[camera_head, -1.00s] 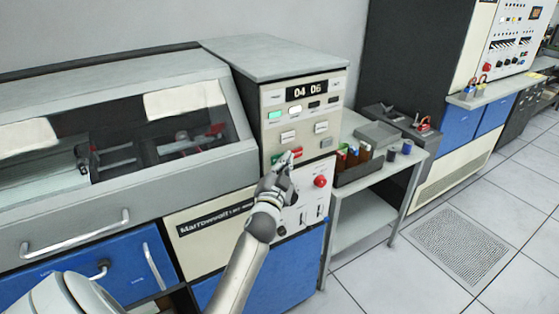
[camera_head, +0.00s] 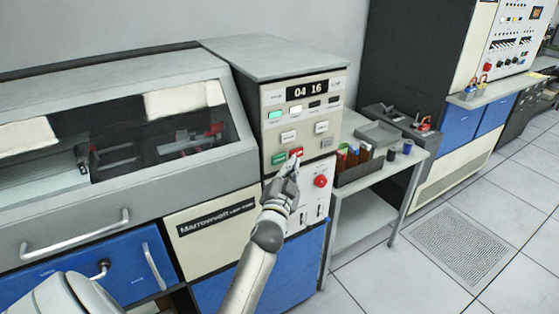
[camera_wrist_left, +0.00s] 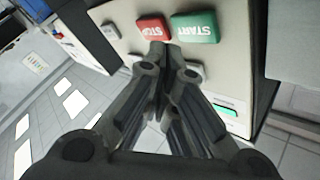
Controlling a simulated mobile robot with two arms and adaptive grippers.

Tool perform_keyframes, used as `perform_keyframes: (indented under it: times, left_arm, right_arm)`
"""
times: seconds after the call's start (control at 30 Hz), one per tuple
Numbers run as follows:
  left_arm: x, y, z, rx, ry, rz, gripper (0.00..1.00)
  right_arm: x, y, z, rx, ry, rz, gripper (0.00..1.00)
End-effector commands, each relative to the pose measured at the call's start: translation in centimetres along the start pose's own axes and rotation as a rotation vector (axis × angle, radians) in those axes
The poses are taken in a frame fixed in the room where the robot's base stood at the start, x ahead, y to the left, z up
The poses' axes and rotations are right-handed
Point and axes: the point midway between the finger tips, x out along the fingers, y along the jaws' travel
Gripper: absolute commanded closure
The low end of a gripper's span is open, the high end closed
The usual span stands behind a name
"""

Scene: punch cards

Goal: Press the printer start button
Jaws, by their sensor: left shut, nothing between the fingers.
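The green start button (camera_head: 278,159) is on the printer's cream control panel (camera_head: 272,140), left of the red stop button (camera_head: 296,153). In the left wrist view the start button (camera_wrist_left: 195,27) reads START upside down, beside the red stop button (camera_wrist_left: 152,27). My left gripper (camera_head: 291,163) is shut and empty, just below the red button and right of the green one. In the wrist view its fingertips (camera_wrist_left: 164,48) overlap the edge of the stop button near the gap between the buttons; I cannot tell whether they touch the panel. My right gripper is not in view.
A red round knob (camera_head: 320,181) sits right of my gripper on the lower panel. The display (camera_head: 307,91) reads 04 16, above a lit green lamp (camera_head: 275,115). A side table (camera_head: 376,174) with a box of bottles stands to the right. Tiled floor beyond is clear.

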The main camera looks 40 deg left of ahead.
Motion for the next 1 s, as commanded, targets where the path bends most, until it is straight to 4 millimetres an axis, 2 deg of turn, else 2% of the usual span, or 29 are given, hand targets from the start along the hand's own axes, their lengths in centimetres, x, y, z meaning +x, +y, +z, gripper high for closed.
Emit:
perform_keyframes:
  times: [0.4,1.0]
  left_arm:
    - [-2.5,1.8,-1.8,-0.002,-0.001,0.0,1.0]
    - [-2.6,1.8,-1.9,-0.001,0.0,0.0,1.0]
  right_arm:
    - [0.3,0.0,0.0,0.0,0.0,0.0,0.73]
    - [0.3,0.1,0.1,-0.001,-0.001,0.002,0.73]
